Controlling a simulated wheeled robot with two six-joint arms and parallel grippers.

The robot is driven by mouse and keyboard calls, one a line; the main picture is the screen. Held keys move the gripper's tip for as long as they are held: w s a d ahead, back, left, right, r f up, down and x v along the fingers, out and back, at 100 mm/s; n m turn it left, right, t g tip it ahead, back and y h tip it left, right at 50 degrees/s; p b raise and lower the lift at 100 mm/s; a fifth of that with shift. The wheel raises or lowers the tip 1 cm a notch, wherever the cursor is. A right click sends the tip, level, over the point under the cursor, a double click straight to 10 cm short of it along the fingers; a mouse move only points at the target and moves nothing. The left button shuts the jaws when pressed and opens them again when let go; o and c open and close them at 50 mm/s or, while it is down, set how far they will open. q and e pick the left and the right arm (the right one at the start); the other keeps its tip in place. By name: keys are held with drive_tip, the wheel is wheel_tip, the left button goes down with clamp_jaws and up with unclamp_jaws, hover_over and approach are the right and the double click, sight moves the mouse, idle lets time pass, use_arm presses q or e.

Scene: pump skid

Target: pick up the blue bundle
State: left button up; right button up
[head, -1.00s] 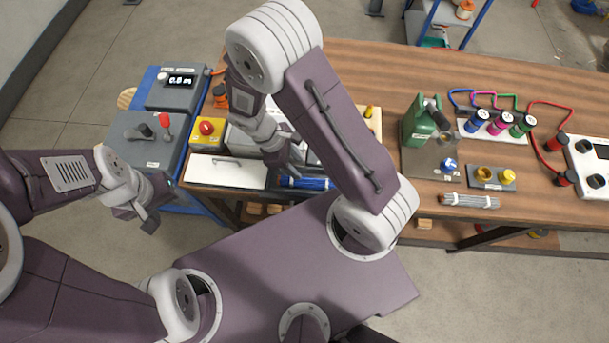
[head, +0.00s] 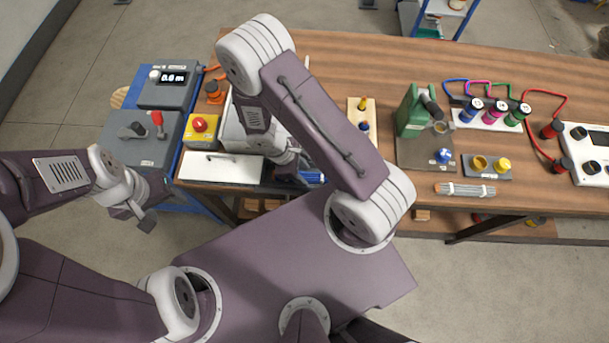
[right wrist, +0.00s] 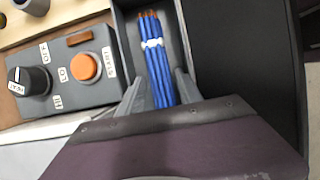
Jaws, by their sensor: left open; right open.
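The blue bundle (right wrist: 152,43) is several blue rods with orange-brown ends and a white tie. In the right wrist view it lies lengthwise in a grey open tray (right wrist: 122,28). In the head view only one end of the blue bundle (head: 314,178) shows beside my right gripper (head: 295,180); my arm hides much around it. My right gripper (right wrist: 160,88) is open, with one finger on each side of the bundle's near part. I cannot tell whether the fingers touch it. My left gripper (head: 142,215) is open and empty, left of the bench over the floor.
A grey control box with a black knob and orange button (right wrist: 85,67) stands left of the tray in the wrist view. A white-lidded box (head: 222,168) and a yellow box with a red button (head: 200,125) are left of the bundle.

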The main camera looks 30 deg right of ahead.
drive_tip(key=shift+r, duration=0.1)
clamp_jaws()
